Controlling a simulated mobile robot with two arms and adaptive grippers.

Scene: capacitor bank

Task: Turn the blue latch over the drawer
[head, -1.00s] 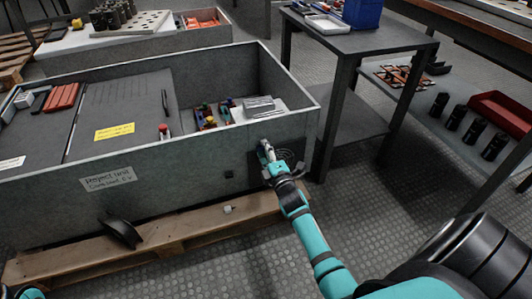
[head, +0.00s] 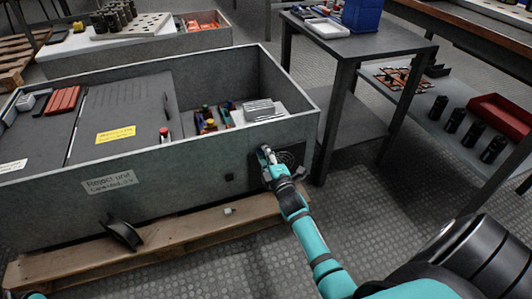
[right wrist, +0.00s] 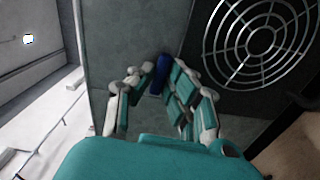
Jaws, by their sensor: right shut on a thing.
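The blue latch (right wrist: 161,74) shows in the right wrist view as a short, slim blue piece on the grey panel, beside a round fan grille. My right gripper (right wrist: 158,88) is shut on it, with fingers on both sides. The fingers hide part of the latch. In the head view my right gripper (head: 266,155) is at the right end of the front wall of the grey cabinet (head: 190,165), and its fingers hide the latch there. I cannot make out the drawer. My left gripper is not in view.
The fan grille (right wrist: 256,38) is just right of the fingers in the wrist view. A dark table (head: 365,42) stands to the right. The floor in front is free.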

